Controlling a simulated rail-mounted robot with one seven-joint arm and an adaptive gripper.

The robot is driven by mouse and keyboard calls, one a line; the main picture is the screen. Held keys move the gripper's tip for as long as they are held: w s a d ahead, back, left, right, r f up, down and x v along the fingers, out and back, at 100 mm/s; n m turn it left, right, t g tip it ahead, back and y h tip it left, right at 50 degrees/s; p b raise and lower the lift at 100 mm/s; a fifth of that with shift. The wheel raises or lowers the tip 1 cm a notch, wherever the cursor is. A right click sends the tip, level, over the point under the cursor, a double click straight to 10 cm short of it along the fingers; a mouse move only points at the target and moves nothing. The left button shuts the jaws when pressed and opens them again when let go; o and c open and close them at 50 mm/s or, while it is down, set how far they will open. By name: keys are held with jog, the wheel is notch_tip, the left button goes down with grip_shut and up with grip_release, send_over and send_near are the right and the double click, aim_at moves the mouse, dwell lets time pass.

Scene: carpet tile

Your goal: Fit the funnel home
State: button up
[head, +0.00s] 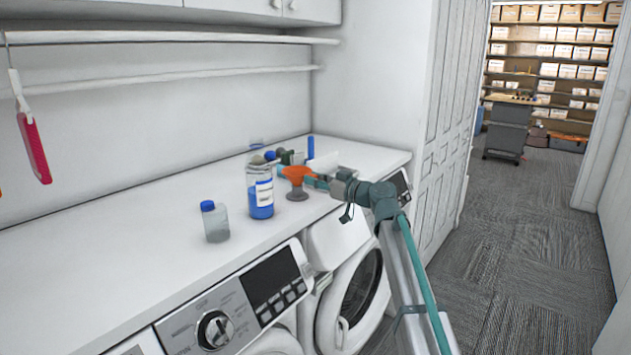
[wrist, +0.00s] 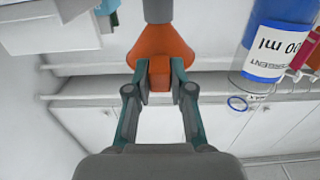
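The orange funnel (head: 297,174) is upright in the head view, wide mouth up, above a grey flared stand (head: 297,194) on the white counter. My gripper (head: 314,180) reaches it from the right. In the wrist view, which looks upside down, the funnel (wrist: 160,45) is at top centre with its narrow end against a grey stem (wrist: 158,10). My gripper's fingers (wrist: 160,75) lie on both sides of an orange block on the funnel's near side and appear shut on it. Whether the funnel is fully seated in the stand cannot be told.
A clear bottle of blue liquid (head: 260,198) stands just left of the funnel; a small blue-capped bottle (head: 215,223) stands farther left. Several small items (head: 288,157) crowd the counter behind. The counter's left part is clear. Washing machines (head: 230,315) are below.

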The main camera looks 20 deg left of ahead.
jog(key=o, duration=0.4)
jog(key=v, duration=1.2)
jog(key=shift+r, duration=0.1)
